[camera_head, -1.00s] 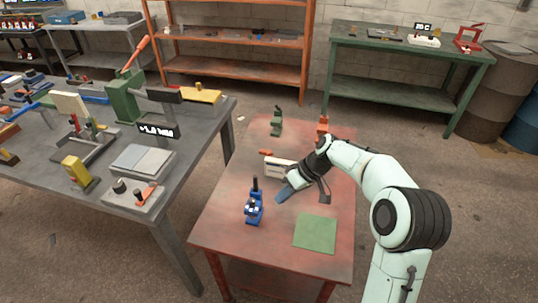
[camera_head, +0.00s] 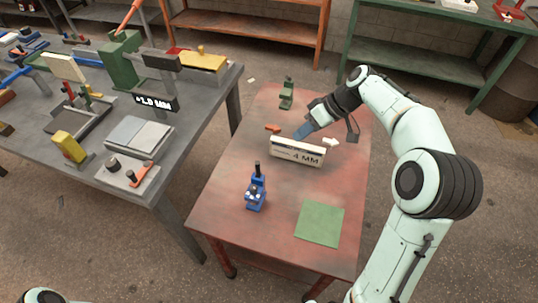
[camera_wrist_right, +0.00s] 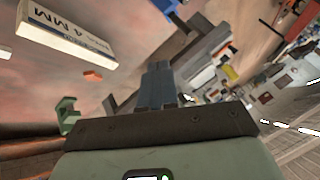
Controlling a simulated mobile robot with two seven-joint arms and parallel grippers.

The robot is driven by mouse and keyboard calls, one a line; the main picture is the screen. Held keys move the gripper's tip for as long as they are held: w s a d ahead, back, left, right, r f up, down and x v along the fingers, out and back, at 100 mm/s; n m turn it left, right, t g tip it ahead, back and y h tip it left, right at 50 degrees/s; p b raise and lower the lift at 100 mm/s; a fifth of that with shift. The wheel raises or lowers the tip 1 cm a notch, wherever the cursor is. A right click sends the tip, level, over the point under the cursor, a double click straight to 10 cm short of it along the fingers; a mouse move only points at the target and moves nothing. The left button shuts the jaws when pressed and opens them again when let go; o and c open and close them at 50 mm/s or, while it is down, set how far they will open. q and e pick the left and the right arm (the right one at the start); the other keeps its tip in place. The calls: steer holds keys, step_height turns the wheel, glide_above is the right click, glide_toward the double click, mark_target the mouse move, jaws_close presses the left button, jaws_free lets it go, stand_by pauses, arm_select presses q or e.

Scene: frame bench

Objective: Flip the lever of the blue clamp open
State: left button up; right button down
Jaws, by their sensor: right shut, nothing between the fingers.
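The blue clamp (camera_head: 256,192) stands on the red table, left of the green mat. Its dark-tipped lever (camera_head: 257,168) points upward. My right gripper (camera_head: 302,132) is beyond and to the right of the clamp, behind the white "4 MM" block, and apart from the clamp. Its blue fingers are together and empty; they also show in the right wrist view (camera_wrist_right: 159,82). In that view I cannot make out the clamp with certainty. My left gripper is not in view.
The white "4 MM" block (camera_head: 298,151) stands between my right gripper and the clamp. An orange piece (camera_head: 272,129) and a green clamp (camera_head: 287,96) are farther back. The green mat (camera_head: 320,223) lies at the front right. A grey bench (camera_head: 188,150) is at left.

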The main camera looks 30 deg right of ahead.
glide_toward(258, 169)
steer(key=w+d+f, duration=0.3)
steer(key=w+f, duration=0.1)
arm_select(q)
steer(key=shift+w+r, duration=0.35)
arm_select(e)
steer(key=a, duration=0.2)
steer(key=a+f, duration=0.1)
steer(key=a, duration=0.1)
steer(key=shift+s+a, duration=0.15)
steer(key=shift+s, duration=0.05)
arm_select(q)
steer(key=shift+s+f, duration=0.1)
